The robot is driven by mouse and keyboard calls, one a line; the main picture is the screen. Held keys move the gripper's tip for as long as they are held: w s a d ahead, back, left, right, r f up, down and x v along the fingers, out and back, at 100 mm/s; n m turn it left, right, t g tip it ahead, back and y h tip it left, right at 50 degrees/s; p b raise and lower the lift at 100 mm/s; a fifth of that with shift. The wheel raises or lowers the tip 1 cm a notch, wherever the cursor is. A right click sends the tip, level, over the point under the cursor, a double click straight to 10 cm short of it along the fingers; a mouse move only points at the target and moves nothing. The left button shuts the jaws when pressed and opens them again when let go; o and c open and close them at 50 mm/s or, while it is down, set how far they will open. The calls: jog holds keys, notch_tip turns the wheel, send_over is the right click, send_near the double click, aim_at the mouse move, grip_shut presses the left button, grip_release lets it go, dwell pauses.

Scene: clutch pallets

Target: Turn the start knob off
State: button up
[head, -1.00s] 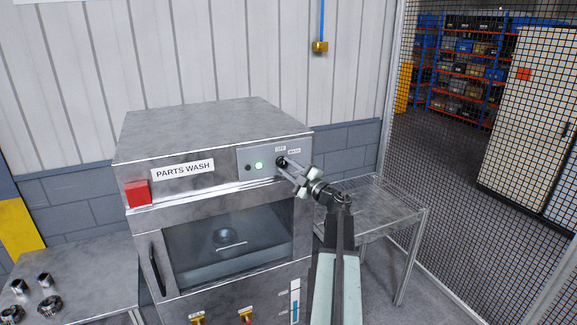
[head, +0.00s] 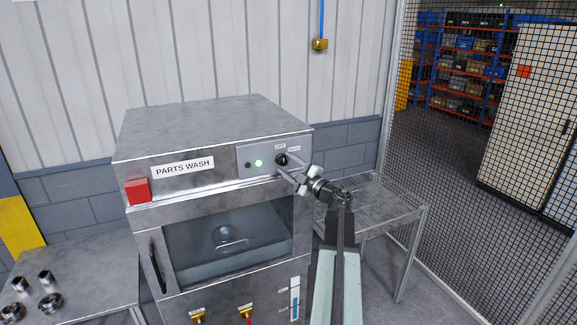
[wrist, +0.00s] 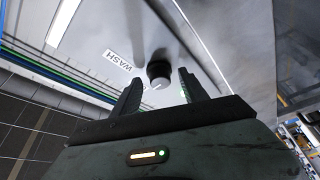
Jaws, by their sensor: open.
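The start knob (head: 282,160) is a small black knob on the control panel at the upper right of the parts washer's front. In the wrist view my gripper (wrist: 157,86) is open, with one finger on each side of the knob and visible gaps between. A green light (head: 258,163) glows left of the knob.
The steel parts washer (head: 205,130) has a red block (head: 138,191) at its left front corner and a windowed door below. A side table (head: 90,275) with metal parts stands left. A metal table (head: 395,210) and a mesh fence (head: 470,150) stand right.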

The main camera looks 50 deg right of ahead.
jog(key=s+f+b, duration=0.1)
jog(key=s, duration=0.6)
jog(key=shift+s+a+f, duration=0.15)
jog(key=shift+s+f, duration=0.05)
jog(key=shift+s, duration=0.1)
jog(key=shift+f, duration=0.1)
